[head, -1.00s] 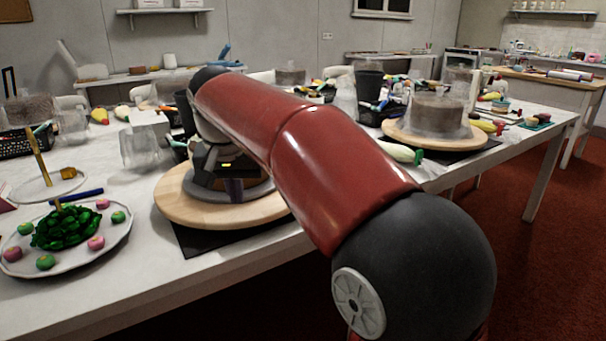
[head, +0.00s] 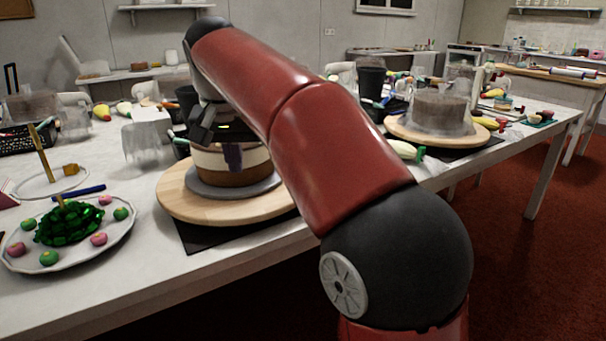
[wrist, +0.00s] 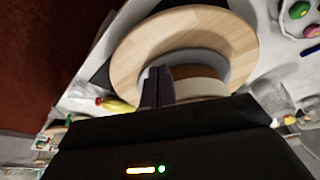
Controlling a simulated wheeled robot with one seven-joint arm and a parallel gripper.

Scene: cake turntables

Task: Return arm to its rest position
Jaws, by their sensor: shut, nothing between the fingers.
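My gripper (head: 232,158) is over the near turntable, in front of a brown and cream layered cake (head: 257,160) in the head view. Its dark fingers are together, with nothing seen between them. They also show in the wrist view (wrist: 157,88), overlapping the cake (wrist: 203,86) from that angle. The cake stands on a grey disc (head: 262,189) on a round wooden turntable (head: 185,203). My red arm reaches across the right of the turntable and hides part of the cake.
A tiered stand (head: 22,256) with green and pink sweets is at left. A second turntable (head: 398,128) with a covered cake (head: 440,108) is farther right. Boxes, dark cups and tools crowd the table's back. The red floor at right is clear.

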